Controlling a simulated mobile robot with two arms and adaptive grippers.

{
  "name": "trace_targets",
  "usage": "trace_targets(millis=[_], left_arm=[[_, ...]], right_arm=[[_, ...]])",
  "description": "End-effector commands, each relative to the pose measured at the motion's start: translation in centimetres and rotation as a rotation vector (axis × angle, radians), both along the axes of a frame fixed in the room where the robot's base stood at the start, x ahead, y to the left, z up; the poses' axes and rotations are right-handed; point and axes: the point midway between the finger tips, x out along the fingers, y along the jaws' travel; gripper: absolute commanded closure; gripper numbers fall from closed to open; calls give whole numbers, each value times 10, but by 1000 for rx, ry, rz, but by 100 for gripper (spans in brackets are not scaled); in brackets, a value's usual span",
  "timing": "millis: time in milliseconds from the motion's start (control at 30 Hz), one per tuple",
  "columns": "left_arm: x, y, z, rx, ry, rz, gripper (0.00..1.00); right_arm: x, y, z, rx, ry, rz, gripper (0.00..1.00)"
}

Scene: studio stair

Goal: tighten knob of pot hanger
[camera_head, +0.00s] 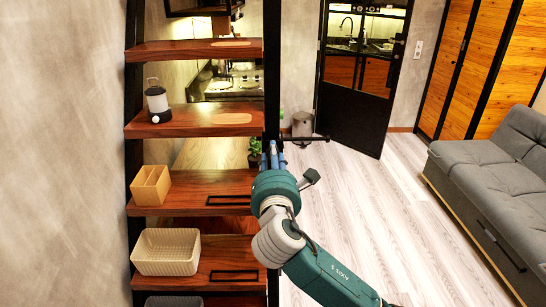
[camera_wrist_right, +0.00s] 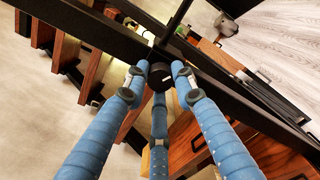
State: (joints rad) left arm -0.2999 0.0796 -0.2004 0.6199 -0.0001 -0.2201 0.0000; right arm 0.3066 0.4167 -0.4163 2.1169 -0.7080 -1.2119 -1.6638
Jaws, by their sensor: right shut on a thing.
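The pot hanger (camera_head: 308,139) is a thin black bar that sticks out to the right from the black stair post (camera_head: 272,70) in the head view. In the right wrist view its dark rod (camera_wrist_right: 178,20) runs up from the black beam. The round black knob (camera_wrist_right: 161,77) sits between the fingertips in the right wrist view; the fingers and arm hide it in the head view. My right gripper (camera_head: 272,152) has its blue fingers shut around the knob. My left gripper is in neither view.
Wooden stair treads (camera_head: 190,117) to the left hold a lantern (camera_head: 157,103), a tan organizer box (camera_head: 150,186) and a cream basket (camera_head: 166,252). A potted plant (camera_head: 254,149) stands behind my gripper. A grey sofa (camera_head: 490,165) is at right; the floor between is clear.

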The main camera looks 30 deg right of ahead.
Motion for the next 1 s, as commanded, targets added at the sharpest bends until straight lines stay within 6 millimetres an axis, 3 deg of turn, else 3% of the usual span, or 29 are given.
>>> trace_targets(millis=[667, 1000], left_arm=[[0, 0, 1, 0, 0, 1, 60], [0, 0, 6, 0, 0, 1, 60]], right_arm=[[0, -1, 2, 42, -24, -4, 100], [0, -1, 2, 221, -109, -4, 100]])
